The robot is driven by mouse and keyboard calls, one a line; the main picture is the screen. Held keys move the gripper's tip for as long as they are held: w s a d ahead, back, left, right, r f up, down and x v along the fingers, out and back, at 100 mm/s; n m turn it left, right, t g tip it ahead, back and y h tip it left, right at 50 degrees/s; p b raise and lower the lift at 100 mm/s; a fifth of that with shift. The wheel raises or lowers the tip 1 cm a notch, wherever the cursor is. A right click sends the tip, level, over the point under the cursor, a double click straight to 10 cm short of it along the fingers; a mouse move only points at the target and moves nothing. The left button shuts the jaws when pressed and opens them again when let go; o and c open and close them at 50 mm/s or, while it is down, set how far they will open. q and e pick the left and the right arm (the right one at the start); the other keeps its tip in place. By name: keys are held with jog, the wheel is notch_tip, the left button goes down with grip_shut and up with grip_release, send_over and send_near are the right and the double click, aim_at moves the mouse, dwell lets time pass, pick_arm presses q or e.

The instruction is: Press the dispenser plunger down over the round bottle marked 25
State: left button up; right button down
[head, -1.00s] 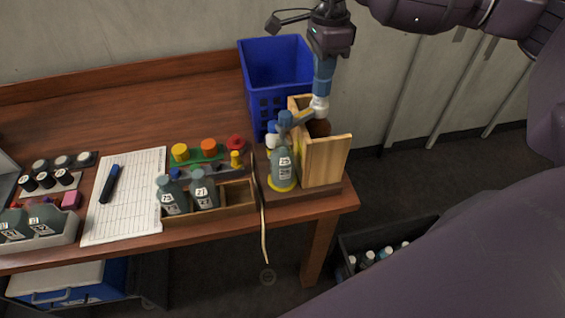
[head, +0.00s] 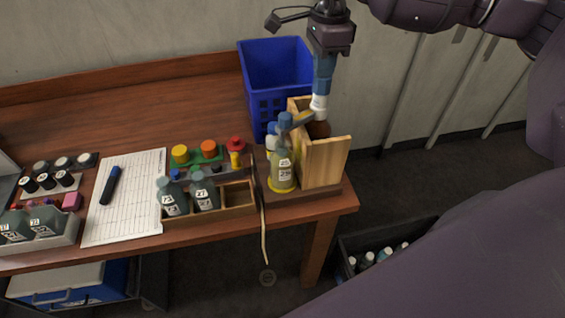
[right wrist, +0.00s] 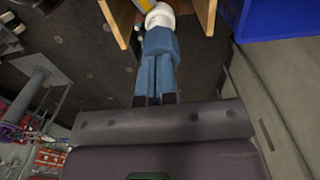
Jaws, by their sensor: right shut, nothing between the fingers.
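The round bottle (head: 283,175), its label seeming to read 25, stands upright on a yellow ring at the right end of the table. Its body looks yellowish green. A blue nozzle head (head: 285,120) is right above it. Beside it a wooden stand (head: 325,160) holds a brown vessel (head: 319,129), mostly hidden. The white plunger top (head: 318,104) shows above this, and also in the right wrist view (right wrist: 160,17). My right gripper (head: 321,92) is shut and empty, its blue fingertips pointing down at the white top, apparently touching it. My left gripper is out of view.
A blue basket (head: 275,62) stands close behind the stand. A wooden tray (head: 236,197) with two grey-green bottles is to the left, with coloured caps (head: 208,147) behind it. A dark crate (head: 350,243) of bottles sits on the floor at right.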

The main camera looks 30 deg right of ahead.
jog(key=shift+r+p, duration=1.3)
jog(key=shift+r, duration=1.6)
